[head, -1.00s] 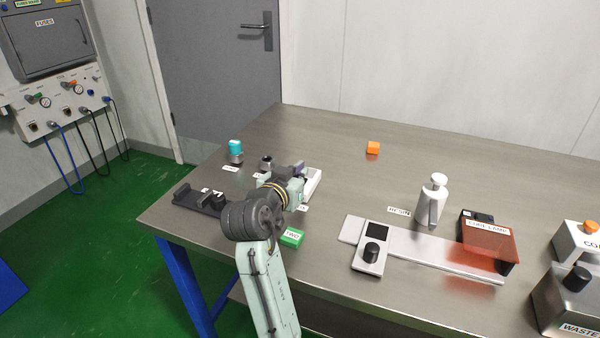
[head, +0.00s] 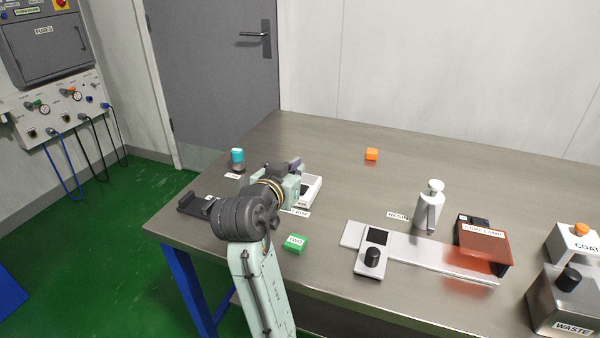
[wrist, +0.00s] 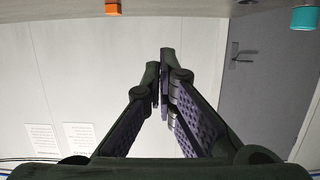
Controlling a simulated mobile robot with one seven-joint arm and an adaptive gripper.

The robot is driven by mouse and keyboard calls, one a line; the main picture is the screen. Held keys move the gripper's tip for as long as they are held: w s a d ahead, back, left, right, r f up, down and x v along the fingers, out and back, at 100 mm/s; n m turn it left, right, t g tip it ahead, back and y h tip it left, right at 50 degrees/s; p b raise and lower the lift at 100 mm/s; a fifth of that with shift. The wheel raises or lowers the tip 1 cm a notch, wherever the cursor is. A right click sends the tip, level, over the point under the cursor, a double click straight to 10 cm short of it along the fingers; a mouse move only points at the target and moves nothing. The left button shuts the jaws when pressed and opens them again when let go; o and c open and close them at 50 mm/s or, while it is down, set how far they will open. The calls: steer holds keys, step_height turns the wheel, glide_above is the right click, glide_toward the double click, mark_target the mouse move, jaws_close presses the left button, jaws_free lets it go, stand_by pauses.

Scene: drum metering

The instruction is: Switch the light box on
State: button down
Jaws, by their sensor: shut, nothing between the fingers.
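The light box appears to be the white box (head: 314,190) on the bench, beside a label (head: 296,212) whose visible end seems to read "BOX". My arm and gripper cover its left part, and I cannot make out its switch. My gripper (head: 297,163) is at the box's far left edge in the head view; whether it touches the box cannot be told. In the wrist view my gripper (wrist: 163,75) has its fingers closed together with nothing between them, and the light box does not show there.
A green block (head: 296,244) lies in front of the box. A teal-topped pot (head: 237,158) and a dark holder (head: 193,202) are left of my arm. An orange cube (head: 371,154) sits behind.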

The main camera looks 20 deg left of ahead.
steer(key=v, duration=0.5)
steer(key=shift+w+r+b, duration=0.15)
steer(key=shift+r+b, duration=0.15)
steer(key=shift+r, duration=0.1)
